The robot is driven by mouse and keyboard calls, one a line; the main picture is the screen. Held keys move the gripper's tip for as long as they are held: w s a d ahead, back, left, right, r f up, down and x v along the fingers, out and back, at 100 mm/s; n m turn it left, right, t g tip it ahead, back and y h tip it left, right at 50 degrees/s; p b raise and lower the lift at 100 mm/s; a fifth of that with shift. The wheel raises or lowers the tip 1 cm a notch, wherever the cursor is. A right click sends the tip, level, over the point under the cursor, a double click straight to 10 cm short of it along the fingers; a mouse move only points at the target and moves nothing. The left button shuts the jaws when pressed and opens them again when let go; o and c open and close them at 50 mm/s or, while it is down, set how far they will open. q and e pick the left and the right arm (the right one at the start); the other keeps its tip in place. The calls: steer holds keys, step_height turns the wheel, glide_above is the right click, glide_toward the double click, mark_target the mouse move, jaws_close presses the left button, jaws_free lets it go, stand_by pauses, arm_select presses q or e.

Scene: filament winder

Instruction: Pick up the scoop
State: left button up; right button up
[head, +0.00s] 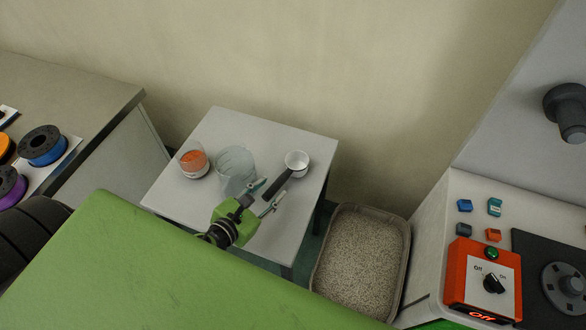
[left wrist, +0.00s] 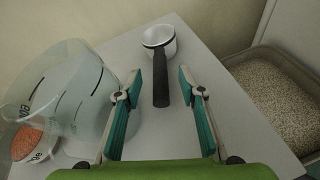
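The scoop has a white cup and a dark handle, and lies on a small grey table (head: 222,122). In the head view the scoop (head: 297,160) is at the table's right side, its handle pointing down-left. My left gripper (head: 264,195) is at the handle's end, fingers apart. In the left wrist view the scoop (left wrist: 160,42) is ahead, and its handle (left wrist: 161,85) lines up between the two open teal fingers of the left gripper (left wrist: 160,95). I see no contact. My right gripper is not in view.
A clear measuring jug (head: 236,167) stands close left of the gripper, with a container of orange material (head: 193,160) beyond it. A bin of pale pellets (head: 362,255) stands right of the table. A red control box (head: 468,275) sits on the machine at right.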

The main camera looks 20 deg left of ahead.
mark_target(283, 179)
arm_select(q)
steer(key=shift+x, duration=0.8)
steer(key=shift+w+f, duration=0.1)
steer(key=shift+w, duration=0.2)
steer(key=shift+w+f, duration=0.15)
steer(key=shift+w, duration=0.15)
steer(key=shift+w+d+f, duration=0.1)
steer(key=shift+w, duration=0.25)
steer(key=x, duration=0.3)
steer(key=shift+w+f+p, duration=0.15)
steer(key=shift+w+p, duration=0.05)
steer(key=shift+p, duration=0.2)
steer(key=shift+w+f, duration=0.2)
steer(key=shift+w, duration=0.1)
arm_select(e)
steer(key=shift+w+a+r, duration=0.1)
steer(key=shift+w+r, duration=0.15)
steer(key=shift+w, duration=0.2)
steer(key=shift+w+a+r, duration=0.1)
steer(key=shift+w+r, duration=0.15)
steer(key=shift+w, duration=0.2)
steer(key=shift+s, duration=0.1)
arm_select(q)
jaws_close()
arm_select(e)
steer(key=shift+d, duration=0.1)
